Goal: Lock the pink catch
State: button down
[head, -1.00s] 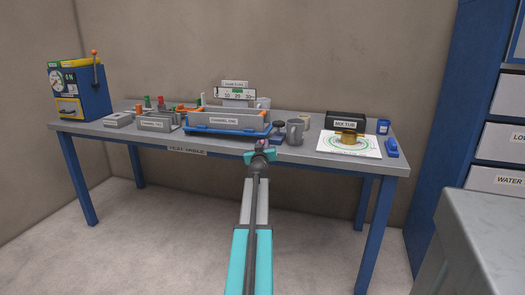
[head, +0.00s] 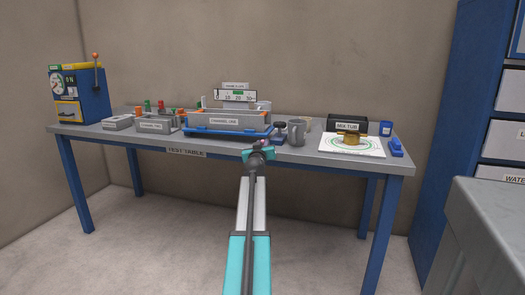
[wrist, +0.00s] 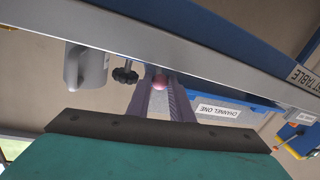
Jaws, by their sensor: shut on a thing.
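The pink catch shows as a small round pink knob (wrist: 159,82) between my gripper's fingers in the wrist view. In the head view it is a tiny pink spot (head: 258,142) at the tip of my gripper (head: 258,151). My gripper (wrist: 160,93) is shut on this knob, at the front edge of the table near the blue tray. The catch's body and its seat are hidden by my fingers, so I cannot tell whether it is locked.
The blue tray (head: 225,134) with the CHANNEL ONE box (head: 225,121) is just behind my gripper. A grey mug (head: 296,132) and a black-knobbed blue clamp (head: 279,134) stand to its right. The MIX TUB box (head: 347,125) is farther right. The floor in front is clear.

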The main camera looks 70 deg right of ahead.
jog(key=shift+a+f, duration=0.1)
dwell(0.4)
jog(key=c, duration=1.6)
grip_release()
jog(key=shift+a, duration=0.15)
jog(key=shift+p+v, duration=0.3)
jog(key=shift+v, duration=6.5)
jog(key=shift+w, duration=0.1)
